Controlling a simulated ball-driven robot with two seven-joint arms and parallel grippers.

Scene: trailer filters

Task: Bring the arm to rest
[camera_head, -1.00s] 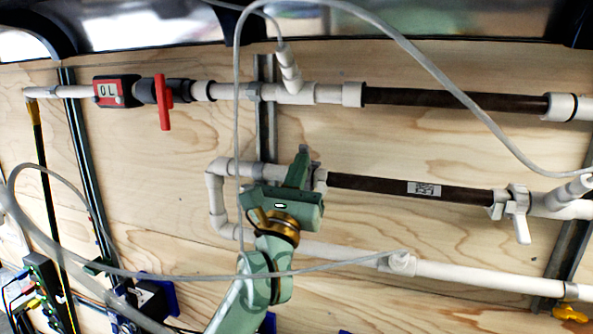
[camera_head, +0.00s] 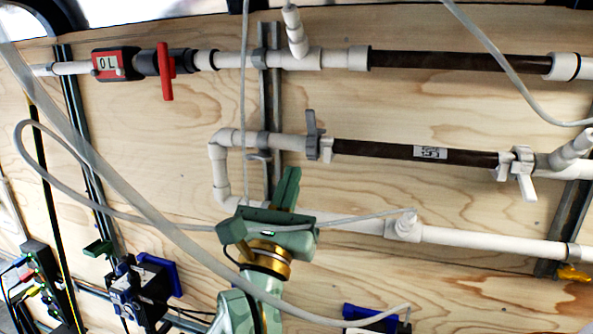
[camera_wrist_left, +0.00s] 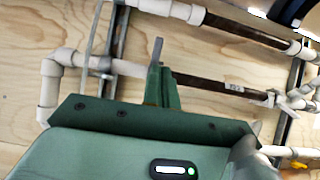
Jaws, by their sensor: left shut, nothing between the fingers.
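My left gripper (camera_head: 287,186) is green with a gold ring at its wrist. In the head view it points up in front of the lower white pipe, below the middle pipe run. Its fingers are together with nothing between them. In the left wrist view the shut fingers (camera_wrist_left: 161,85) point up across the pipes. The grey clamp (camera_head: 312,135) on the middle pipe stands above and to the right of the fingertips, apart from them in the head view. My right gripper is not in view.
A plywood wall (camera_head: 400,108) carries white pipes and two dark filter tubes (camera_head: 420,153). A red-handled valve (camera_head: 166,72) and a red meter (camera_head: 112,65) are at upper left. Loose grey hoses (camera_head: 120,180) cross in front of my arm. Black and blue devices (camera_head: 145,290) are at lower left.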

